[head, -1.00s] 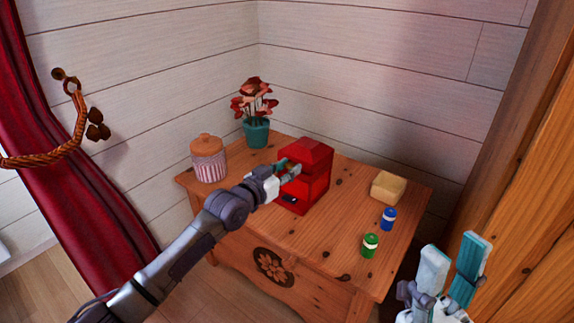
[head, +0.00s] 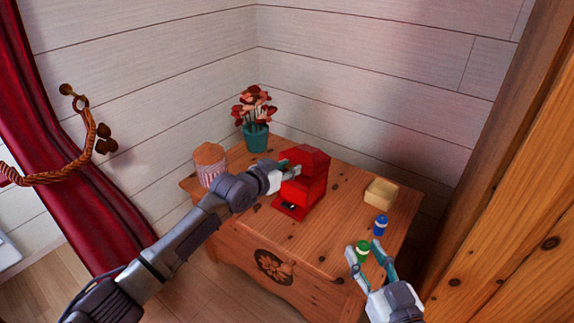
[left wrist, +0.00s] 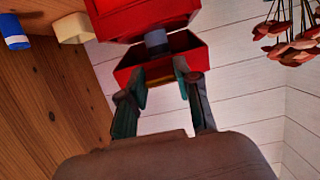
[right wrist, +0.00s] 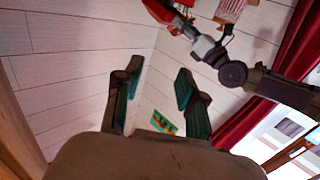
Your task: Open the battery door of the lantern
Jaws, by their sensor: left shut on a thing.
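The red lantern (head: 309,192) stands on the wooden chest, with a red plate and a dark patch at its foot. In the left wrist view its red parts (left wrist: 150,18) show with a gap and a grey-blue cylinder (left wrist: 156,42) between them. My left gripper (head: 287,167) is shut on a red part of the lantern from the left; its fingers (left wrist: 163,88) hide the contact. I cannot tell the battery door apart. My right gripper (head: 368,248) is open; the green battery (head: 362,252) shows between its fingers in the head view. The blue battery (head: 380,226) stands behind it.
A yellow block (head: 381,191) lies at the chest's right side. A striped jar (head: 209,168) and a potted plant (head: 256,138) stand at the left and back. The chest's front top (head: 310,243) is clear. A wooden panel (head: 510,220) rises at the right.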

